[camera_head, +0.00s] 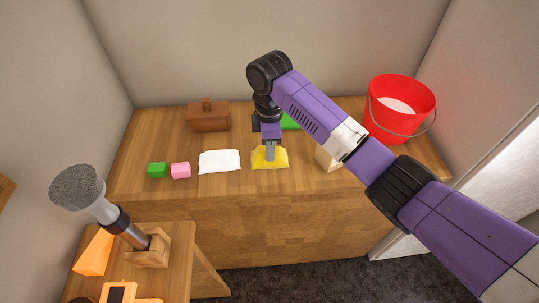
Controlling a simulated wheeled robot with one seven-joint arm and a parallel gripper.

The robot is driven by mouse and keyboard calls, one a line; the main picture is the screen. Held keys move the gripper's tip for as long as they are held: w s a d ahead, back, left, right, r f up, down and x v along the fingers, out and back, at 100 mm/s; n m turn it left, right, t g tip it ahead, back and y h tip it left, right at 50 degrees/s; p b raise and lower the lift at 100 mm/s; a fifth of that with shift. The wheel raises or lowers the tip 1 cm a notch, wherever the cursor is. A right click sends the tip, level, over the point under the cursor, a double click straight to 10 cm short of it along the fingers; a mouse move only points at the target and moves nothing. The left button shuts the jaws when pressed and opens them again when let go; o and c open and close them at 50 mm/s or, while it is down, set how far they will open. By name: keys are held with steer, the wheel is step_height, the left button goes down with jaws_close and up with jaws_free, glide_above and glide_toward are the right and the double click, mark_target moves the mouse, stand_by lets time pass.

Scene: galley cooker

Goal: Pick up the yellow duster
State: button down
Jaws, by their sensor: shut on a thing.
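The yellow duster (277,160) lies on the wooden counter, near its front edge and right of a white cloth. My gripper (270,157) points down at the duster from above and is shut on it. The fingertips are small in this view and partly lost against the cloth. The duster appears to rest on the counter still, and I cannot see any gap under it.
The white cloth (220,161), a pink block (181,170) and a green block (157,170) lie to the left. A brown box (208,117) stands behind. A red bucket (401,107) stands at the right. My arm partly hides a pale block (328,160) and a green thing (290,122).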

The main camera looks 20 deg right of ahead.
steer(key=shift+r, duration=0.15)
step_height(320, 180, up, 20)
steer(key=p, duration=0.2)
steer(key=shift+p, duration=0.4)
steer(key=shift+f, duration=0.2)
